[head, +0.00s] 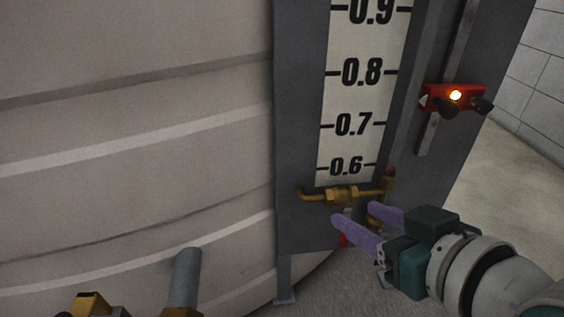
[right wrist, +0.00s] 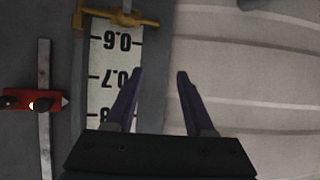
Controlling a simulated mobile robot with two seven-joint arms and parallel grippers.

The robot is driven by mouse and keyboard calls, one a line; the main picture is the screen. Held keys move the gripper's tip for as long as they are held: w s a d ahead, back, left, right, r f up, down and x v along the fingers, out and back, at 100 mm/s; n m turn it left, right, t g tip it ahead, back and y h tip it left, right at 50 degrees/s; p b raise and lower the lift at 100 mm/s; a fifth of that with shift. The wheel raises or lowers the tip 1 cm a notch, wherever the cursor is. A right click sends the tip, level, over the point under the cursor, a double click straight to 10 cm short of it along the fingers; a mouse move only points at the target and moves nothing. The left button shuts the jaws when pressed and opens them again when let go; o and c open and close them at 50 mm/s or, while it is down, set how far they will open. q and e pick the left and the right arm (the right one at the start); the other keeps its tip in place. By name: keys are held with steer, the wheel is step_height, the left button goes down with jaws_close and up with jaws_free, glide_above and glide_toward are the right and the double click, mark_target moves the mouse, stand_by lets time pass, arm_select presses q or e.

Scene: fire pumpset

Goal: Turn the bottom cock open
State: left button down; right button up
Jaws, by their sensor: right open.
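The bottom cock (head: 342,194) is a brass fitting with a horizontal body below the 0.6 mark of the level gauge (head: 347,150). A brass pipe elbow drops at its right end, and a small red part (head: 343,241) shows below, partly hidden by a finger. My right gripper (head: 353,211) has purple fingers, apart and empty, just below and in front of the cock. In the right wrist view the brass cock (right wrist: 122,17) is at the top left, beyond the open fingers (right wrist: 158,74), with a visible gap. My left gripper is not in view.
The ribbed pale tank (head: 140,120) fills the left side. A red slider with a lit lamp (head: 455,97) sits on the bar right of the gauge. A grey pipe (head: 187,275) and brass parts stand at the lower left. Floor (head: 505,170) is clear at right.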

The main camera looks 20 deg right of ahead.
steer(key=w+d+f+m+t+h+b, duration=0.1)
steer(key=d+f+m+t+h+b, duration=0.15)
steer(key=f+b, duration=0.75)
steer(key=w+d+f+m+t+h+b, duration=0.1)
steer(key=d+f+t+h+b, duration=0.15)
steer(key=f+b, duration=0.65)
steer(key=shift+n+y, duration=0.25)
steer(key=shift+y, duration=0.05)
steer(key=b+x, duration=0.4)
steer(key=x, duration=0.5)
steer(key=shift+w+r+b, duration=0.1)
steer(key=shift+w+b, duration=0.15)
steer(key=shift+b, duration=0.15)
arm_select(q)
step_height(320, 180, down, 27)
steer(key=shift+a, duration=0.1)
arm_select(e)
jaws_close()
